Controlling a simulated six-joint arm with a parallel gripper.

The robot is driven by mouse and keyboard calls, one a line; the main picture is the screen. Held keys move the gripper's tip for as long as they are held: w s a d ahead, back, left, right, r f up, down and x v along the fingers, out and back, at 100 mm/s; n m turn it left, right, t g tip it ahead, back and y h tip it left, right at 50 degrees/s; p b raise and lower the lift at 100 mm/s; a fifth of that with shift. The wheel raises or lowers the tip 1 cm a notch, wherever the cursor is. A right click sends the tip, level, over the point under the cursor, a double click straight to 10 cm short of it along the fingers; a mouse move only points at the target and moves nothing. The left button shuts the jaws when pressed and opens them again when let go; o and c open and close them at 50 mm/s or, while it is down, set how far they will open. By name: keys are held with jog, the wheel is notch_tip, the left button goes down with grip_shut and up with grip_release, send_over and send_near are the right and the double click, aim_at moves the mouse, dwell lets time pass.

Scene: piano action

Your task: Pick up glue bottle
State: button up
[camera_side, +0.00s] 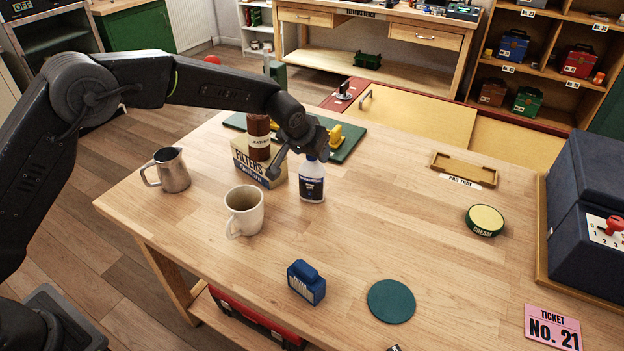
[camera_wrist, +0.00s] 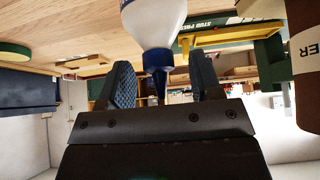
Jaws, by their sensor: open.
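The glue bottle (camera_side: 312,184) stands upright on the wooden table in the side view, with a white body, a dark blue label and its top partly hidden by my gripper. My gripper (camera_side: 298,156) is open at the top of the bottle. In the wrist view, the white bottle (camera_wrist: 154,22) appears upside down, and its blue nozzle (camera_wrist: 157,70) shows between the two fingers of my gripper (camera_wrist: 160,82). Gaps show on both sides of the nozzle, so the fingers do not look closed on it.
A filters box (camera_side: 256,164) and a brown bottle (camera_side: 259,138) stand close left of the glue bottle. A cream mug (camera_side: 244,208) and a metal pitcher (camera_side: 173,170) are farther left. A blue container (camera_side: 306,283) stands in front.

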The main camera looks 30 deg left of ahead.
jog(key=shift+w+f, duration=0.15)
jog(key=shift+f, duration=0.05)
jog(key=shift+c, duration=0.3)
grip_shut()
